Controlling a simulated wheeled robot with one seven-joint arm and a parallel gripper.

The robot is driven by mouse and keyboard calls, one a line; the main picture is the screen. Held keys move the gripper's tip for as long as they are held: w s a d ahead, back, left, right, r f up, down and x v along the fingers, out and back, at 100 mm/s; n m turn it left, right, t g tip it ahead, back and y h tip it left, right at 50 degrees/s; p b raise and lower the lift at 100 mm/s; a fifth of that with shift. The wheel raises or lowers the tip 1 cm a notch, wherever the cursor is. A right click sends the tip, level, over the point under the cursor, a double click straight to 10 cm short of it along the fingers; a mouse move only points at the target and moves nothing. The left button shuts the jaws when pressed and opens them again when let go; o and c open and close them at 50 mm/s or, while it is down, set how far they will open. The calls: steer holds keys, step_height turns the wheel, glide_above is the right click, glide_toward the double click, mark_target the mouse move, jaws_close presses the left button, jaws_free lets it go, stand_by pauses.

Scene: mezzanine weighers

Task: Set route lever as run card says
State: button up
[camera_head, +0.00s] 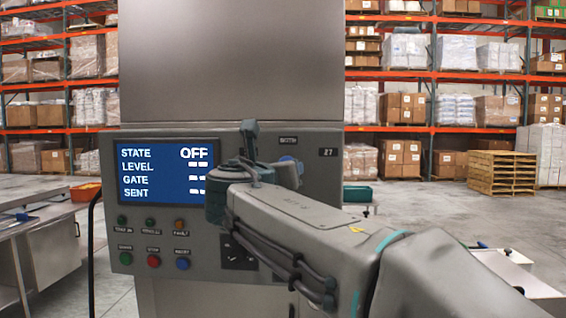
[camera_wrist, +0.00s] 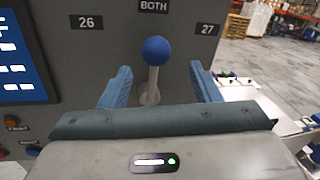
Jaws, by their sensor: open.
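The route lever (camera_wrist: 156,51) has a blue ball knob on a pale stem and stands upright, its knob just below the "BOTH" label (camera_wrist: 154,6). A "26" label (camera_wrist: 87,22) is to its left and a "27" label (camera_wrist: 207,29) to its right. My gripper (camera_wrist: 160,72) is open, with one blue finger on each side of the lever and visible gaps between; it does not hold it. In the head view the knob (camera_head: 288,160) shows only partly behind my arm. No run card is recognisable in either view.
The grey control cabinet (camera_head: 330,200) carries a screen (camera_head: 166,173) reading STATE OFF, with dashes for level, gate and sent. Below are lamps and green, red (camera_head: 153,261) and blue buttons. A steel table (camera_head: 35,215) stands left. Pallet racks and open floor lie behind.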

steer(key=x, duration=0.2)
steer(key=p+x, duration=0.1)
steer(key=x, duration=0.4)
steer(key=shift+w+a+p, duration=0.25)
steer(key=shift+p, duration=0.1)
